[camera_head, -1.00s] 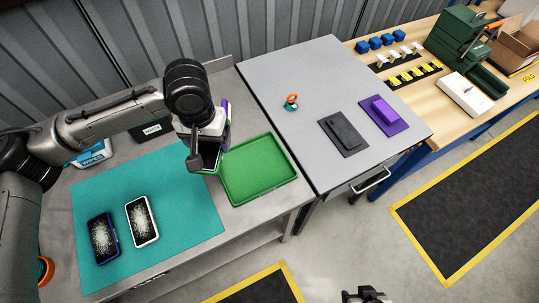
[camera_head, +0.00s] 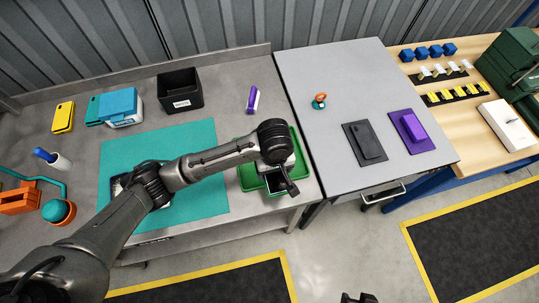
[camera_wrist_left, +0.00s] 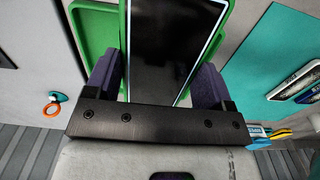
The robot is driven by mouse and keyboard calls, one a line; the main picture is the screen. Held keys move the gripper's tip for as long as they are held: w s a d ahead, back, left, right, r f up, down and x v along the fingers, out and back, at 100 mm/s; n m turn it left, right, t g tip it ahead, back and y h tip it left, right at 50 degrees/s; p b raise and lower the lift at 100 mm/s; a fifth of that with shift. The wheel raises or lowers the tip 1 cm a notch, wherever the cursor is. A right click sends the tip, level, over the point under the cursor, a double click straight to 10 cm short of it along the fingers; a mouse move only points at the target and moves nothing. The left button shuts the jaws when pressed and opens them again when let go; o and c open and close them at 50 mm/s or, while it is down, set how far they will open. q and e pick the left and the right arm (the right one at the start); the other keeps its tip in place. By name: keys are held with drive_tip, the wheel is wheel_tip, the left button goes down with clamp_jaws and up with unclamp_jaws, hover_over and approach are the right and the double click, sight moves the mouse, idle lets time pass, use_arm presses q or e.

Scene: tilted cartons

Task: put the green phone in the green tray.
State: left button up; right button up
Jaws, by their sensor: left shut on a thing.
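The phone (camera_wrist_left: 172,50) fills the upper middle of the left wrist view, with a dark screen and a light, greenish edge. My left gripper (camera_head: 283,182) is shut on it, with a purple-grey finger on each side. The green tray (camera_head: 248,178) lies near the right end of the grey bench, and my left gripper is over it. The tray also shows behind the phone in the left wrist view (camera_wrist_left: 93,32). My arm hides part of the tray in the head view. I cannot tell whether the phone touches the tray. A dark part of mine, possibly the right gripper (camera_head: 359,298), shows at the bottom edge.
A teal mat (camera_head: 200,205) lies left of the tray; my arm covers phones on it. A purple-and-white item (camera_head: 253,99) and black bin (camera_head: 180,90) stand behind. The grey table (camera_head: 330,140) at right holds a black pad (camera_head: 364,143) and purple pad (camera_head: 411,130).

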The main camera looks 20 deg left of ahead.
use_arm(q)
drive_tip(key=w+a+f, duration=0.1)
drive_tip(key=w, duration=0.1)
drive_tip(key=w+a+f+b, duration=0.1)
drive_tip(key=w+a+f, duration=0.1)
drive_tip(key=w, duration=0.1)
drive_tip(key=w+a+f, duration=0.1)
drive_tip(key=w+f, duration=0.1)
drive_tip(key=w, duration=0.1)
drive_tip(key=shift+a+f, duration=0.2)
drive_tip(key=shift+a, duration=0.1)
drive_tip(key=shift+s+f+b, duration=0.1)
drive_tip(key=shift+f+b, duration=0.5)
drive_tip(key=shift+f, duration=1.45)
drive_tip(key=o, duration=0.6)
drive_tip(key=shift+f, duration=0.1)
drive_tip(key=o, duration=0.4)
wheel_tip(320, 180, up, 12)
drive_tip(key=p, duration=0.1)
drive_tip(key=shift+p, duration=0.4)
